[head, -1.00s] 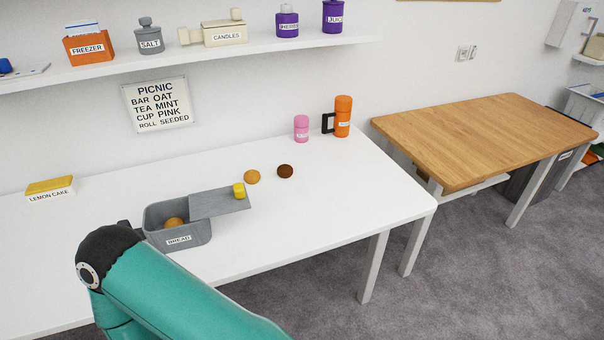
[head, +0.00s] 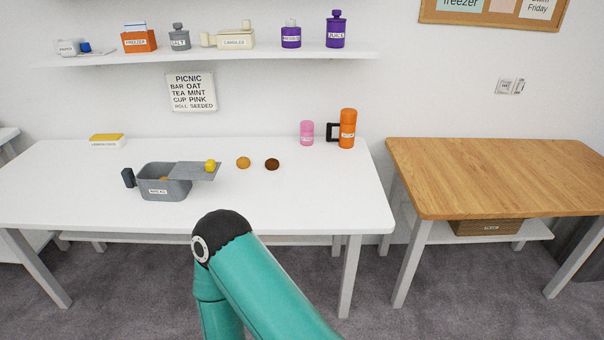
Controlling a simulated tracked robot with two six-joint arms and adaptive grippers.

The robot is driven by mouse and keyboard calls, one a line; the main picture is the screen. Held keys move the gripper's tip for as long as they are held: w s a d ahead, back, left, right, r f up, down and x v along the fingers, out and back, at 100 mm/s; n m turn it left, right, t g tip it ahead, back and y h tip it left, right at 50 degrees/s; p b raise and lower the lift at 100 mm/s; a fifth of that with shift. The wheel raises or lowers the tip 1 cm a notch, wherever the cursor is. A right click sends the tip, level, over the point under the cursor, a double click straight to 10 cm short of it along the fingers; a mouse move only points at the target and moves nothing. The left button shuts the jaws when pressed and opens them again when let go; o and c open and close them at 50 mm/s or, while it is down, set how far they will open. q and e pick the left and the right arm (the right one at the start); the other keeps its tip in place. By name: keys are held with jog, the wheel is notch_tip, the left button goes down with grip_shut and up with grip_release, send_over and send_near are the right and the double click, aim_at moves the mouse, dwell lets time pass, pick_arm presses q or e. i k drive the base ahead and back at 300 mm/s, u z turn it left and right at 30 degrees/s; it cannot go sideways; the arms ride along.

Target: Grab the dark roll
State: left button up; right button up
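The dark brown roll (head: 272,164) lies on the white table (head: 330,185), right of a lighter tan roll (head: 243,162) with a small gap between them. Nothing touches the dark roll. Part of one of my teal arms (head: 270,290) rises from the bottom of the head view, in front of the table's front edge. Neither of my grippers shows in the head view.
A grey bread bin (head: 165,188) with its lid shifted right stands left of the rolls; a yellow piece (head: 210,166) is on the lid. A pink container (head: 306,133) and an orange flask (head: 347,128) stand behind right. The table's right part is clear.

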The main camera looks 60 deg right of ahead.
aim_at(271, 164)
jog(key=z, duration=0.05)
jog(key=k, duration=0.55)
jog(key=z, duration=0.95)
jog(key=i, duration=1)
jog(key=z, duration=0.1)
